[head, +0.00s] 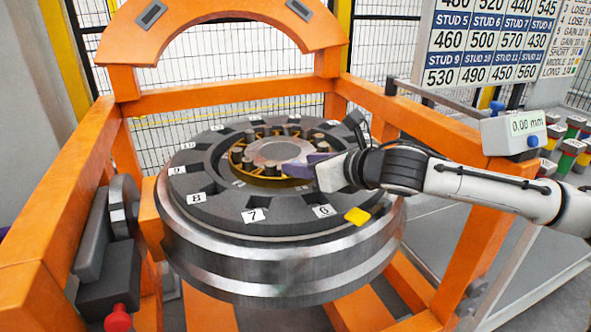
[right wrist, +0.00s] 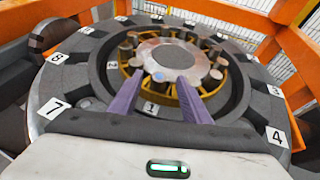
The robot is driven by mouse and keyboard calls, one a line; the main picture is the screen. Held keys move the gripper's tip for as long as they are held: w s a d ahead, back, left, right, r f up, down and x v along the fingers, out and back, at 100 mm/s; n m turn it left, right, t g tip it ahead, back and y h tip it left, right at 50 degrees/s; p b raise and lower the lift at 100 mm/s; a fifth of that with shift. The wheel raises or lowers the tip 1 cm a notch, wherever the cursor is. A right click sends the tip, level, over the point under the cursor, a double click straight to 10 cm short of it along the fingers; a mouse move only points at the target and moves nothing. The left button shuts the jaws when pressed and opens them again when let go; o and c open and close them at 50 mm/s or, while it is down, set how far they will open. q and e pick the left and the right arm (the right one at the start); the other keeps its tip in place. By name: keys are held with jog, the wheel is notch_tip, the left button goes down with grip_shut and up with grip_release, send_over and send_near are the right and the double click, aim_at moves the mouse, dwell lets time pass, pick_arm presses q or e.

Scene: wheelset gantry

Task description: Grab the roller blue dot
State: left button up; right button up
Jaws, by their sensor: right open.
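Several short grey rollers stand in a ring around the hub (head: 278,151) of the wheelset; the hub also shows in the right wrist view (right wrist: 180,62). One roller (right wrist: 158,77) has a faint bluish mark on top in the right wrist view. It stands between the tips of my right gripper (right wrist: 160,79) in that picture, with no clear contact. My right gripper (head: 303,168) reaches in from the right over the ring, with its purple fingers apart and empty. In the head view its fingers and body hide some rollers. My left gripper is not in view.
The wheelset's dark numbered ring (head: 292,222) surrounds the rollers. An orange gantry (head: 215,95) frames it. A yellow block (head: 357,216) lies on the rim. A 0.00 mm gauge (head: 513,133) and a number board (head: 485,45) stand at the right.

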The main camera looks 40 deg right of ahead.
jog(key=shift+w+f, duration=0.15)
jog(key=shift+w, duration=0.2)
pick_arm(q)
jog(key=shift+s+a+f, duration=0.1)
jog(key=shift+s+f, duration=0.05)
pick_arm(e)
jog(key=shift+a, duration=0.1)
jog(key=shift+c, duration=0.4)
grip_shut()
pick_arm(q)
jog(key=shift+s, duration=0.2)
